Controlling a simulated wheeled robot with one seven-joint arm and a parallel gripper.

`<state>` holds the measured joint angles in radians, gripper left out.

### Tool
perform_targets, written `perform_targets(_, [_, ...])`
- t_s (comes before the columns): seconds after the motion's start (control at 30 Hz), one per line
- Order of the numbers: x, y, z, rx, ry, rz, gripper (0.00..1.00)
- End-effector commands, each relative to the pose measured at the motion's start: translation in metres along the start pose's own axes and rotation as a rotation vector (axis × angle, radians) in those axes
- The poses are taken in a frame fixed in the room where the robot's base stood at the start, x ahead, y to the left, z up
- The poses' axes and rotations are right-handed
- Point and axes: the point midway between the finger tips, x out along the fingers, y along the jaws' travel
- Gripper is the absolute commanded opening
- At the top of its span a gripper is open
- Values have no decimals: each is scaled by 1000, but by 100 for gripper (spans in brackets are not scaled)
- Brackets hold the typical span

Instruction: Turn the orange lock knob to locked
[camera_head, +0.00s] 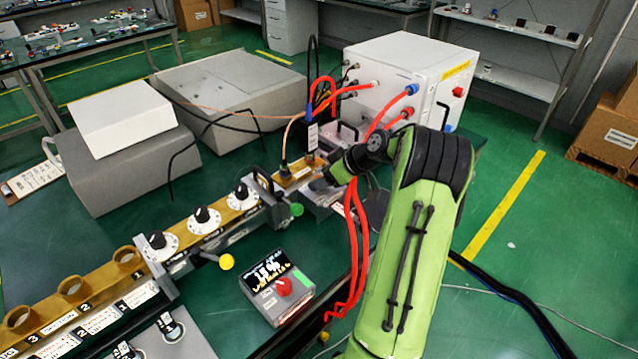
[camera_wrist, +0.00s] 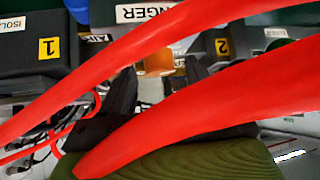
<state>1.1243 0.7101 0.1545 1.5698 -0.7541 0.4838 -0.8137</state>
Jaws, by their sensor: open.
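I cannot make out the orange lock knob for certain in either view. In the wrist view a small orange-tan part (camera_wrist: 158,62) shows between and beyond the fingers; I cannot tell whether it is the knob. My gripper (camera_wrist: 160,82) is open, its two dark fingers apart with nothing visibly held. In the head view my gripper (camera_head: 322,184) is at the far right end of the brass waveguide line, beside a brass section (camera_head: 293,174). My arm hides part of that area, and its fingertips are hard to make out.
Red hoses (camera_head: 353,235) hang beside my arm and cross close in front of the wrist camera (camera_wrist: 230,100). A white generator cabinet (camera_head: 400,65) stands behind. Dial knobs (camera_head: 241,192), a yellow ball handle (camera_head: 226,262) and a grey box with a display (camera_head: 278,287) lie left.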

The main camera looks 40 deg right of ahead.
Motion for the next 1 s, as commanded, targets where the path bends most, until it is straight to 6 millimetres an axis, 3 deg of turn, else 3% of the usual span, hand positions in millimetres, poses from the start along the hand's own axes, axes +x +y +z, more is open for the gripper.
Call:
perform_targets(0.13, [18, 0, 0, 0, 0, 0, 60])
perform_targets(0.43, [21, 0, -1, 0, 0, 1, 59])
perform_targets(0.77, [21, 0, 0, 0, 0, 1, 8])
perform_targets(1.0, [21, 0, -1, 1, 1, 2, 6])
